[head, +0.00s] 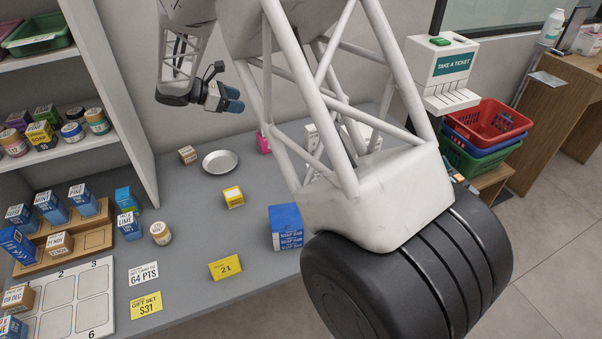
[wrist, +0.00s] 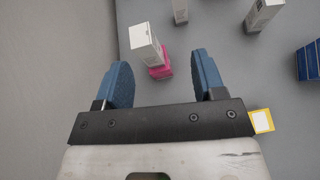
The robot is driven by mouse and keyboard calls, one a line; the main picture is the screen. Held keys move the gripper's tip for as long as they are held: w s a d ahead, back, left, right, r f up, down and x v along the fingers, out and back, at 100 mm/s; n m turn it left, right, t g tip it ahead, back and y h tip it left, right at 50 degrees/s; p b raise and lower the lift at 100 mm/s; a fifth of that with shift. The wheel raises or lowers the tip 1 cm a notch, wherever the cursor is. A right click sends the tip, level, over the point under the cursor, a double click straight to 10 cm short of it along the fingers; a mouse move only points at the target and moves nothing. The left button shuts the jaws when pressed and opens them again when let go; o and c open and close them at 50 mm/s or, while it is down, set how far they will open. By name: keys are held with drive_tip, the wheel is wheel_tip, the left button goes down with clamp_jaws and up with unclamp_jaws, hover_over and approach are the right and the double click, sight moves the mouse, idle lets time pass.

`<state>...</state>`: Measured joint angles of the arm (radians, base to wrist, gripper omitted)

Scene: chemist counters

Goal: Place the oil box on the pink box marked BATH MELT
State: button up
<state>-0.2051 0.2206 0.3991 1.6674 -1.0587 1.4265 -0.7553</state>
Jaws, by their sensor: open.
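My gripper (wrist: 163,82) is open, with its blue fingers apart and nothing held between them. It also shows raised over the back of the counter in the head view (head: 232,100). The pink box (wrist: 161,71) is beyond the fingertips in the wrist view. A white box (wrist: 145,45) overlaps it there and seems to stand on top of it, apart from both fingers. The pink box shows only partly beside my arm in the head view (head: 263,143). No oil or BATH MELT label is readable, so I cannot tell whether the white box is the oil box.
Other white boxes (wrist: 264,14) stand farther off on the counter. A blue soap box (head: 286,227), a yellow box (head: 233,197), a metal dish (head: 220,162) and a small brown box (head: 187,154) stand there too. My arm hides part of the counter.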

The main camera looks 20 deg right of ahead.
drive_tip(key=s+d+r+m+y, duration=0.25)
drive_tip(key=s+r+m, duration=0.2)
drive_tip(key=s, duration=0.65)
drive_tip(key=s+d+r+m+y, duration=0.1)
drive_tip(key=s+r+m+y, duration=0.3)
drive_tip(key=s, duration=0.7)
drive_tip(key=s+a+m+t+y, duration=0.2)
drive_tip(key=s+m+y, duration=0.4)
drive_tip(key=s, duration=2.1)
drive_tip(key=shift+s+a+r+m+t, duration=0.15)
drive_tip(key=shift+s+r+m+t, duration=0.25)
drive_tip(key=shift+m, duration=0.85)
